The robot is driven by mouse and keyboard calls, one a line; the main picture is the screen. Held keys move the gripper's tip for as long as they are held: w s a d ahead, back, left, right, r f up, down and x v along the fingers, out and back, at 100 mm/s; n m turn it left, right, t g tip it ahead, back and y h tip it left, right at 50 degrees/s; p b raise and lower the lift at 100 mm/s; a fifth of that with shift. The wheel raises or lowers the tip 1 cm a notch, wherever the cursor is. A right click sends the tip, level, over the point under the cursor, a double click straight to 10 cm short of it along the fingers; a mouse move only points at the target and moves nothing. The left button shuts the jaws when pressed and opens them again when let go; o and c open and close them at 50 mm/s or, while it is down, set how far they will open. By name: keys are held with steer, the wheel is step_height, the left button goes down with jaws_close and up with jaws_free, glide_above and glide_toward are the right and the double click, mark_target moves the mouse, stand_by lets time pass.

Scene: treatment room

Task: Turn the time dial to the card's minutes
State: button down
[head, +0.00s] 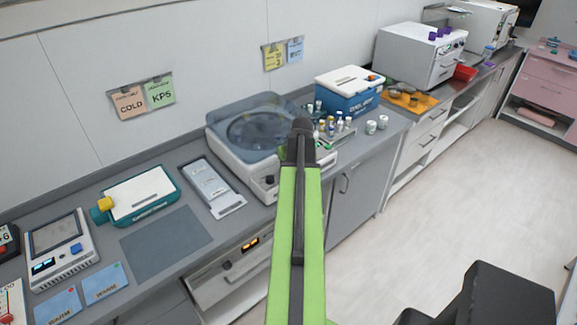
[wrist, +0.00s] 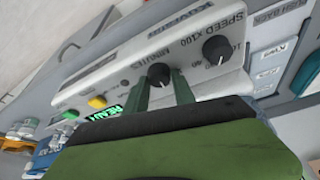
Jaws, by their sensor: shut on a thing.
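The white centrifuge (head: 228,158) with a clear lid stands on the counter in the head view. Its slanted front panel (wrist: 125,62) fills much of the wrist view. The black time dial (wrist: 158,73), labelled MINUTES, sits between the two dark green fingers of my gripper (wrist: 159,78), which is shut on it. A second black dial (wrist: 216,49), labelled SPEED X100, is to its right. A green lit display (wrist: 104,114) is partly hidden by my gripper. A yellow card (head: 273,56) and a blue card (head: 295,51) hang above the centrifuge; their writing is too small to read.
A yellow button (wrist: 97,102) and a green button (wrist: 70,115) are on the panel's left. Small bottles (head: 335,125) and a blue box (head: 345,98) stand right of the centrifuge. COLD (head: 130,103) and KPS (head: 160,92) cards hang at left.

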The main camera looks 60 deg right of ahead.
stand_by(0.3)
steer(key=c, duration=1.1)
jaws_free()
steer(key=shift+o, duration=0.2)
steer(key=p+v, duration=1.6)
steer(key=v, duration=0.1)
steer(key=shift+r, duration=0.2)
